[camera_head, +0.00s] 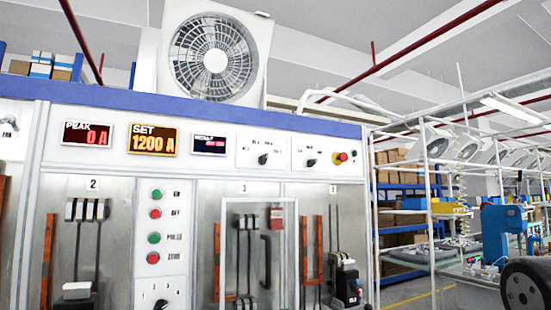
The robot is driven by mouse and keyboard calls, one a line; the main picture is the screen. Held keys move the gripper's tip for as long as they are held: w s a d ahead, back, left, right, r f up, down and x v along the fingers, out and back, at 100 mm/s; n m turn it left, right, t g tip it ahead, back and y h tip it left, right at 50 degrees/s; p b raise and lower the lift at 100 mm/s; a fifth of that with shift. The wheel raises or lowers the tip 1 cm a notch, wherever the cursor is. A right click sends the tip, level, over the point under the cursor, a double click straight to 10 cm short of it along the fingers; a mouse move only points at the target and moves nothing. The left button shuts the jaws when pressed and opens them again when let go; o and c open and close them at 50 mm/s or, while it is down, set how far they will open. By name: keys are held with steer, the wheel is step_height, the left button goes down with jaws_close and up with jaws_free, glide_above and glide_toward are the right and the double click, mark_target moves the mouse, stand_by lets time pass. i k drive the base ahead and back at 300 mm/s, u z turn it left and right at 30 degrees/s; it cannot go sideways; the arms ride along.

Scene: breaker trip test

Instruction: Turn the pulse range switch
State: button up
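A test cabinet fills the left and middle of the view. Black rotary switches show on its white panels. One knob (263,159) and another knob (311,162) sit on the upper right panel. A third knob (161,305) is cut by the bottom edge, on the narrow panel below the push buttons. The labels are too small to read, so I cannot tell which is the pulse range switch. My gripper is not in view.
Displays read PEAK 0 A (87,134) and SET 1200 A (152,140). A red emergency button (341,157) sits right of the knobs. Green and red buttons (155,213) line the narrow panel. A framed door (260,200) fronts bay 3. Shelving (405,220) stands right.

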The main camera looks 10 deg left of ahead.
mark_target(263, 160)
steer(key=i, duration=0.9)
steer(key=u, duration=0.05)
